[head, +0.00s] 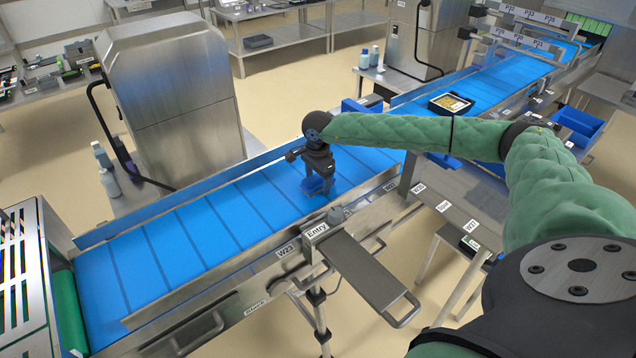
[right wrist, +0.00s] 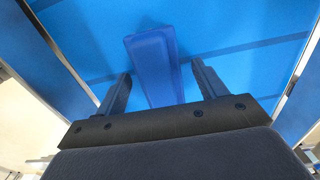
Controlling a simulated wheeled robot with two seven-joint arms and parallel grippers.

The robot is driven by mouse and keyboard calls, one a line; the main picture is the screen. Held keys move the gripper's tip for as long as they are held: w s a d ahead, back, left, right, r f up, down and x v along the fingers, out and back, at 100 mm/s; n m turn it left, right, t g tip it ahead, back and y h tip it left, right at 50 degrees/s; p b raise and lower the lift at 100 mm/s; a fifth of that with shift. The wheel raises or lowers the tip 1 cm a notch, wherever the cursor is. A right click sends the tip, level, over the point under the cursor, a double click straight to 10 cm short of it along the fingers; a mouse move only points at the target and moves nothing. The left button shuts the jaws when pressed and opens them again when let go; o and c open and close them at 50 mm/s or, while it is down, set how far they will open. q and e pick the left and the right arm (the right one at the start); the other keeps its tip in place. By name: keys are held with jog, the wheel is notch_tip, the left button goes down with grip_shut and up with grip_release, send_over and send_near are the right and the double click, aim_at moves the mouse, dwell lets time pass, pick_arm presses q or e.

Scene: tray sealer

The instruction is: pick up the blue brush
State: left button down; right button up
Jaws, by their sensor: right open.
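The blue brush shows in the right wrist view (right wrist: 153,62) as a long blue block on the blue conveyor belt, its near end between the two fingers. In the head view the brush (head: 313,185) is a small darker blue shape under my right gripper (head: 318,188), partly hidden by it. My right gripper also shows in the right wrist view (right wrist: 160,88); it is open, with one finger on each side of the brush and a gap to both. I cannot tell how far the fingertips are above the belt. My left gripper is not in view.
The conveyor belt (head: 190,232) has metal side rails. A steel machine (head: 175,85) stands behind it. A metal shelf plate (head: 362,270) with a handle juts out at the front. A black tray (head: 450,105) sits farther up the line. The belt to the left is clear.

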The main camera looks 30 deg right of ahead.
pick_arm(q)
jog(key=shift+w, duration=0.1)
pick_arm(e)
jog(key=shift+f, duration=0.2)
jog(key=shift+c, duration=0.2)
jog(key=c, duration=1.1)
jog(key=shift+o, duration=0.2)
jog(key=shift+r, duration=0.1)
